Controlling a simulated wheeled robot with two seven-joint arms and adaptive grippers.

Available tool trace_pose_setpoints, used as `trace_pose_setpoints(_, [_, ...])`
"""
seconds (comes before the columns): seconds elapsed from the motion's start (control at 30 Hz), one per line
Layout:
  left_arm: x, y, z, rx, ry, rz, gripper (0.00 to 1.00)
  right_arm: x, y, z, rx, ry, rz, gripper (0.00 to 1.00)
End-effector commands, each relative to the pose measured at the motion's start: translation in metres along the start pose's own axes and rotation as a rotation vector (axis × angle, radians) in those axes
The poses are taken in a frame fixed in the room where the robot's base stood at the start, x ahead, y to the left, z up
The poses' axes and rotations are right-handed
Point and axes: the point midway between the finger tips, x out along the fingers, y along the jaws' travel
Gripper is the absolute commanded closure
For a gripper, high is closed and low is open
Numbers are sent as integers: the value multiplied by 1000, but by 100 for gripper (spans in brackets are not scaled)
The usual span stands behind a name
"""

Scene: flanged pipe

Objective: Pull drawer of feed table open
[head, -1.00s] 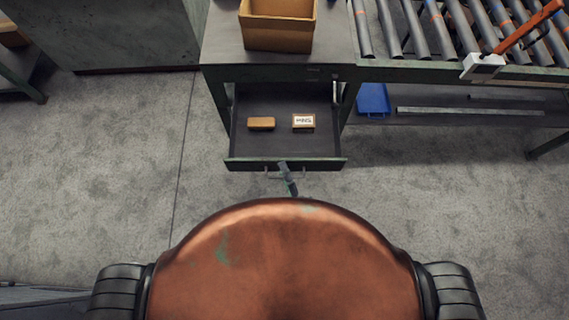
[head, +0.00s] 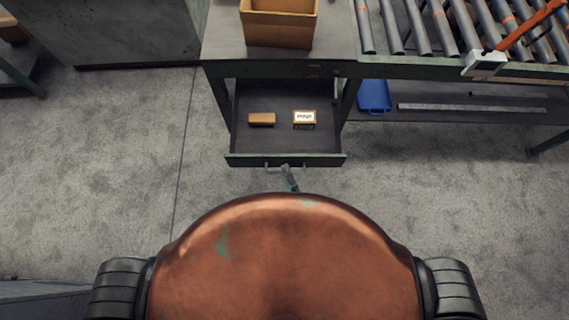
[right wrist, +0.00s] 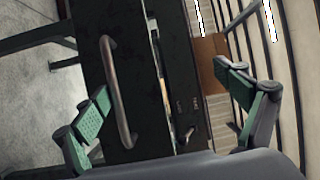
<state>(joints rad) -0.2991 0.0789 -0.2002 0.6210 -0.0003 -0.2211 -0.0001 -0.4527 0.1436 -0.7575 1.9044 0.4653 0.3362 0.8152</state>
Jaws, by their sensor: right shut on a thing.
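The feed table (head: 222,48) stands ahead, and its drawer (head: 262,143) is pulled out toward me in the head view. A tan block (head: 261,119) and a labelled small box (head: 304,119) lie inside. The drawer handle (head: 271,167) is a metal bar on the front, also seen in the right wrist view (right wrist: 119,90). My left gripper is not in view.
An open cardboard box (head: 278,30) stands on the table top. A roller conveyor (head: 430,30) adjoins on the right, with a blue tray (head: 374,97) on the shelf below. The concrete floor (head: 130,150) is clear around the drawer.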

Motion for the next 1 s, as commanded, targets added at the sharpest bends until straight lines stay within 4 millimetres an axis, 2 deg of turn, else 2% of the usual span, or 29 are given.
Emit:
trace_pose_setpoints(0.03, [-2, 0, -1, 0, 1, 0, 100, 0, -17, -2, -3, 10, -34, 29])
trace_pose_setpoints(0.17, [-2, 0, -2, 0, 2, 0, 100, -8, -16, -2, -3, 10, -35, 29])
trace_pose_setpoints(0.2, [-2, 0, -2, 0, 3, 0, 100, -10, -16, -2, -3, 10, -34, 33])
trace_pose_setpoints(0.27, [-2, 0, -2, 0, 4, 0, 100, -15, -15, -2, -3, 11, -33, 57])
trace_pose_setpoints(0.3, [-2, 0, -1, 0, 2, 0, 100, -18, -13, -2, -2, 10, -31, 74])
trace_pose_setpoints(0.8, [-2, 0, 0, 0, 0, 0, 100, -53, -5, -1, -1, 9, -21, 74])
trace_pose_setpoints(1.0, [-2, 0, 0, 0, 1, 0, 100, -61, -5, -1, -1, 10, -22, 74])
